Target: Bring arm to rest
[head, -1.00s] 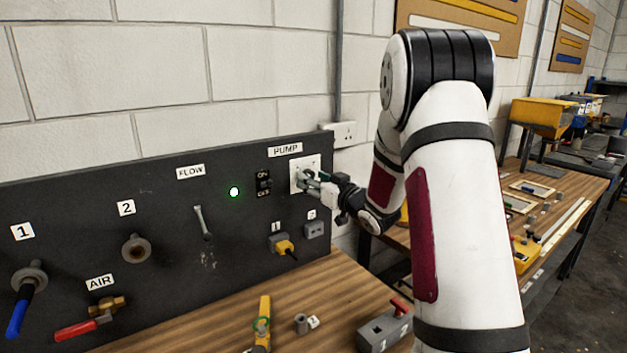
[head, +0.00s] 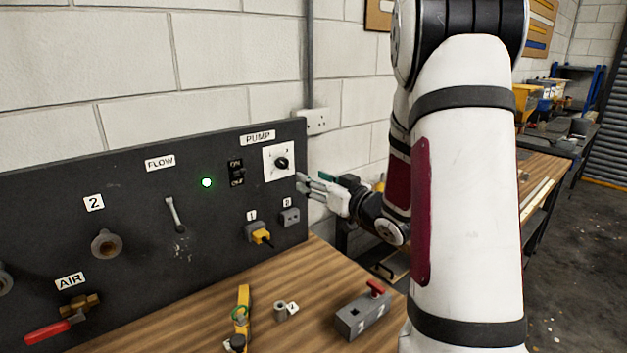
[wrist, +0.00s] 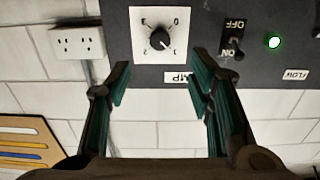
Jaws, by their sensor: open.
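My gripper (head: 306,184) is open and empty, just right of the pump knob and clear of the dark panel in the head view. In the wrist view its two green-padded fingers (wrist: 160,92) stand wide apart with nothing between them. The round black pump knob (head: 281,163) sits on its white plate on the panel. In the wrist view the knob (wrist: 158,41) shows upside down beyond the fingertips, its pointer near the 1. My white arm with a dark red pad fills the right-middle of the head view.
The dark panel (head: 140,215) also carries a lit green lamp (head: 207,183), an ON/OFF switch (head: 237,173) and a yellow plug (head: 261,236). Below, the wooden bench (head: 310,290) holds a grey block with a red handle (head: 363,312) and a yellow tool (head: 241,318). A wall socket (head: 317,121) is behind.

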